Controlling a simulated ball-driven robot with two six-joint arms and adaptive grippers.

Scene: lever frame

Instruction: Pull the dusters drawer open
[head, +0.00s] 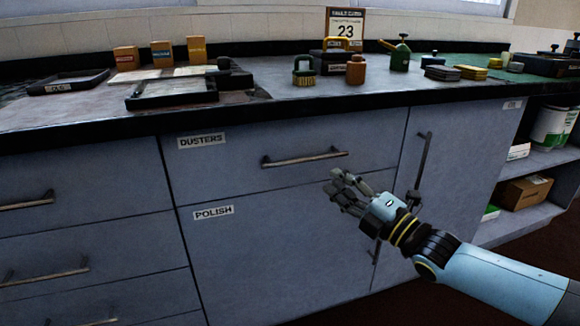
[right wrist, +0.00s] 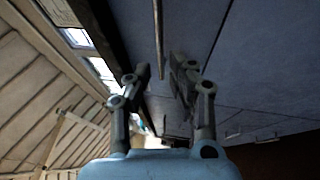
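The dusters drawer (head: 250,150) is the top grey drawer in the middle of the cabinet, with a white DUSTERS label (head: 201,141). It looks shut, flush with the fronts around it. Its bar handle (head: 304,159) is horizontal and uncovered. My right gripper (head: 346,190) is below and right of this handle in the head view, in front of the polish front. The right wrist view shows its two fingers (right wrist: 154,78) apart with nothing between the tips. A thin bar (right wrist: 158,38) lies beyond them; I cannot tell which handle it is. My left gripper is not in view.
The polish front (head: 260,245) lies below. A door with a vertical handle (head: 423,160) is at the right, with open shelves (head: 520,165) beyond. More drawers (head: 75,190) are at the left. The worktop (head: 285,97) holds boxes, trays and brushes.

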